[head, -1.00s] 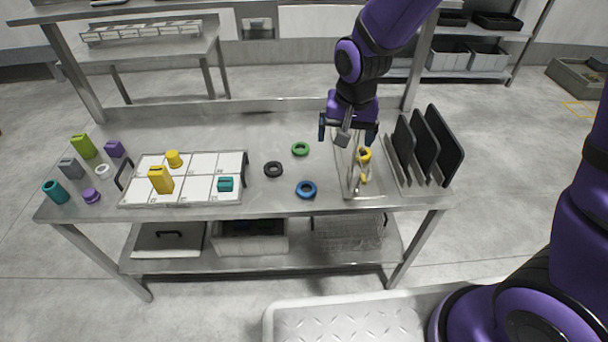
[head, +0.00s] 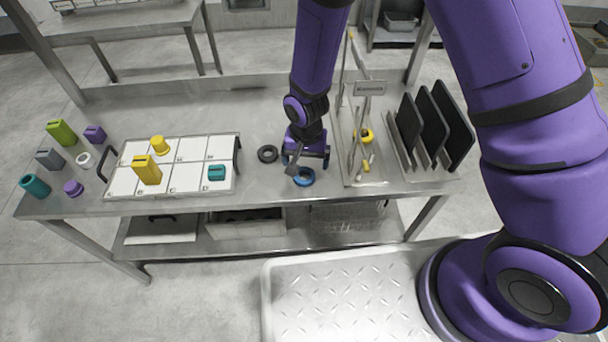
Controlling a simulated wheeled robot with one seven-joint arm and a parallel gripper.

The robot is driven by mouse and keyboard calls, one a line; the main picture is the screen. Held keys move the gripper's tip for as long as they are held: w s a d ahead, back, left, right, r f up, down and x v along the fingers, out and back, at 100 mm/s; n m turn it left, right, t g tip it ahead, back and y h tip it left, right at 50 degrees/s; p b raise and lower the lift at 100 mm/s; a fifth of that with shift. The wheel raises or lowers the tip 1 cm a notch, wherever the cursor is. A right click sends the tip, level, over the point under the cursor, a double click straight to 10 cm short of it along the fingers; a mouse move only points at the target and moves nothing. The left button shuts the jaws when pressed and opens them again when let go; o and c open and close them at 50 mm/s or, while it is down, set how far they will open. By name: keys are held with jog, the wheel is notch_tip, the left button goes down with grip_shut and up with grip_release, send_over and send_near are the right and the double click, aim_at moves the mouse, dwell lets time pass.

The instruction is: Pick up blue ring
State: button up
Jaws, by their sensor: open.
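The blue ring (head: 304,177) lies flat on the steel table (head: 260,198), near its front edge. My gripper (head: 304,168) is open and points down right over the ring, covering its far part. Whether the fingers touch the ring or sit just above it, I cannot tell. A black ring (head: 267,154) lies just to the left of my gripper. The green ring is hidden behind my arm.
A white sectioned tray (head: 190,183) with yellow and teal pieces stands to the left. A wire stand with a yellow ring (head: 366,135) and a rack of black panels (head: 433,125) stand to the right. Several coloured blocks lie at the far left.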

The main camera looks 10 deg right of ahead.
aim_at(305, 177)
jog(key=shift+w+a+f, duration=0.1)
jog(key=shift+w+f, duration=0.1)
jog(key=shift+f, duration=1.35)
jog(key=shift+w+f, duration=0.15)
jog(key=shift+f, duration=1.4)
jog(key=c, duration=1)
jog(key=shift+r, duration=0.2)
jog(key=shift+r, duration=1.55)
jog(key=s, duration=0.5)
jog(key=s+d+r, duration=0.1)
jog(key=s, duration=0.4)
jog(key=s+d, duration=0.1)
jog(key=s, duration=0.4)
jog(key=shift+s+d+r, duration=0.25)
jog(key=shift+s+r, duration=0.05)
jog(key=shift+s, duration=0.1)
